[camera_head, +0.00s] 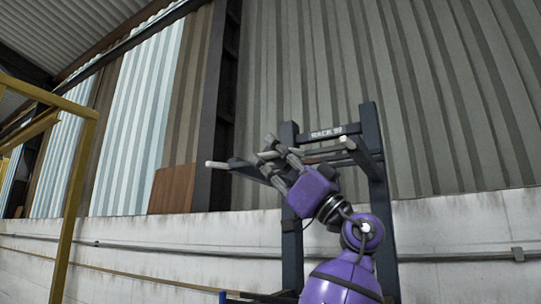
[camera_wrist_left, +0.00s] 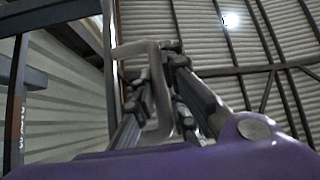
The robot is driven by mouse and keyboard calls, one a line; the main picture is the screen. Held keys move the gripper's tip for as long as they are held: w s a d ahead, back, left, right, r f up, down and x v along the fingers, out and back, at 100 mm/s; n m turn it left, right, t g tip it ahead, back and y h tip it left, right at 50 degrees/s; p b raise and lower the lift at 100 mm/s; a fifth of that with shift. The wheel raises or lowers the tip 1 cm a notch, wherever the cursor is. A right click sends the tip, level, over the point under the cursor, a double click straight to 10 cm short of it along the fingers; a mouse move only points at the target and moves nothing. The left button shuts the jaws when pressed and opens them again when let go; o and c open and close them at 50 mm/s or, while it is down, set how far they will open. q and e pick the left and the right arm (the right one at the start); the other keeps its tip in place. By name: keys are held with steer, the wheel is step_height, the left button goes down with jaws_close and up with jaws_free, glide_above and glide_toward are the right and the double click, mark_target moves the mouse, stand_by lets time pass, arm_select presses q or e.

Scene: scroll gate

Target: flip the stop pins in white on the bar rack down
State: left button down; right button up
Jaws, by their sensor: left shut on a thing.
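The bar rack (camera_head: 290,222) is a dark blue frame with two uprights and a labelled crossbar (camera_head: 335,132). A white stop pin (camera_head: 216,164) shows at the front end of its left arm. My left gripper (camera_head: 270,152) is at the left arm, just right of the left pin's white end. In the left wrist view a pale bent bar (camera_wrist_left: 136,50), apparently that pin, runs by the fingers of my left gripper (camera_wrist_left: 160,72), which is shut on it. The fingers partly hide the contact. My right gripper is out of view.
A yellow frame (camera_head: 72,200) stands at the left. A corrugated wall (camera_head: 420,90) and a low white wall (camera_head: 455,225) with a pipe are behind the rack. Free room shows between the yellow frame and the rack.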

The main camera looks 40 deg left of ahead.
arm_select(q)
steer(key=shift+w, duration=0.1)
steer(key=c, duration=2)
jaws_free()
steer(key=shift+c, duration=0.2)
steer(key=v, duration=1.2)
steer(key=shift+w, duration=0.1)
